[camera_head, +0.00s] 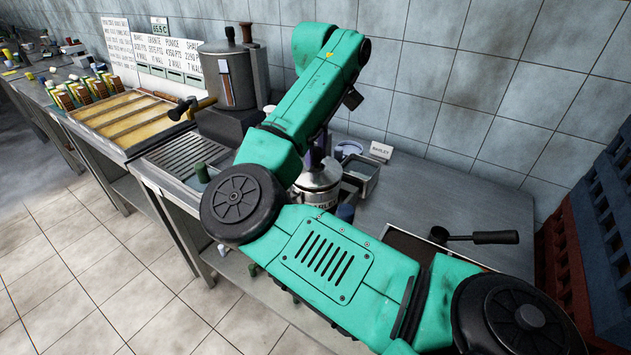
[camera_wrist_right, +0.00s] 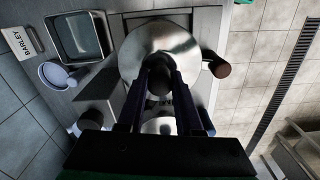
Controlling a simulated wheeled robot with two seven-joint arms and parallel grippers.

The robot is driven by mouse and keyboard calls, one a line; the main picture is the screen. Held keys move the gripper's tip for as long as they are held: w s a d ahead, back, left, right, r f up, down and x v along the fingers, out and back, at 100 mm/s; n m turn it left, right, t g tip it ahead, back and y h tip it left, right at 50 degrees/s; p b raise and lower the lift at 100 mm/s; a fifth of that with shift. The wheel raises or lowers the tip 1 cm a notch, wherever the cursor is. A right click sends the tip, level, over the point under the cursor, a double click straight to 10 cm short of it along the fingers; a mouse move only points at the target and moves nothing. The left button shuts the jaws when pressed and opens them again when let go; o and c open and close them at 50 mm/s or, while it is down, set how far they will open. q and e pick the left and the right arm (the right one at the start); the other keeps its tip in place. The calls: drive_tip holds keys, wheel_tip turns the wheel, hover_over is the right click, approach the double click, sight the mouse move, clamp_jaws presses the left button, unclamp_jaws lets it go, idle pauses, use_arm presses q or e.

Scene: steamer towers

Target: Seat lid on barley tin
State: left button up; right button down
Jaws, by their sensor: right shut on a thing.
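The barley tin (camera_head: 318,197) is a shiny metal canister with a partly hidden lettered label. It stands on the steel counter, partly behind my right arm. The lid (camera_wrist_right: 150,42) is a round metal disc with a dark knob (camera_wrist_right: 160,78). My right gripper (camera_wrist_right: 160,88) is shut on the knob, with one finger on each side. In the head view the lid (camera_head: 318,176) is at the tin's top. I cannot tell whether it is fully seated. The right gripper in the head view (camera_head: 318,158) is mostly hidden by my arm. My left gripper is out of view.
A metal tray (camera_wrist_right: 80,38), a small white-rimmed bowl (camera_wrist_right: 57,75) and a barley card (camera_head: 381,150) are beside the tin. A black-handled tool (camera_head: 480,238) lies to the right. A metal pot (camera_head: 226,80) is behind left. Red and blue crates (camera_head: 590,235) stand at right.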

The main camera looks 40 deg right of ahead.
sight(316, 149)
drive_tip(key=shift+f+b, duration=0.6)
drive_tip(key=shift+b, duration=0.05)
idle(0.7)
drive_tip(key=c, duration=0.5)
unclamp_jaws()
drive_tip(key=shift+r, duration=0.1)
wheel_tip(316, 149, up, 14)
drive_tip(key=p, duration=0.3)
drive_tip(key=shift+r, duration=0.2)
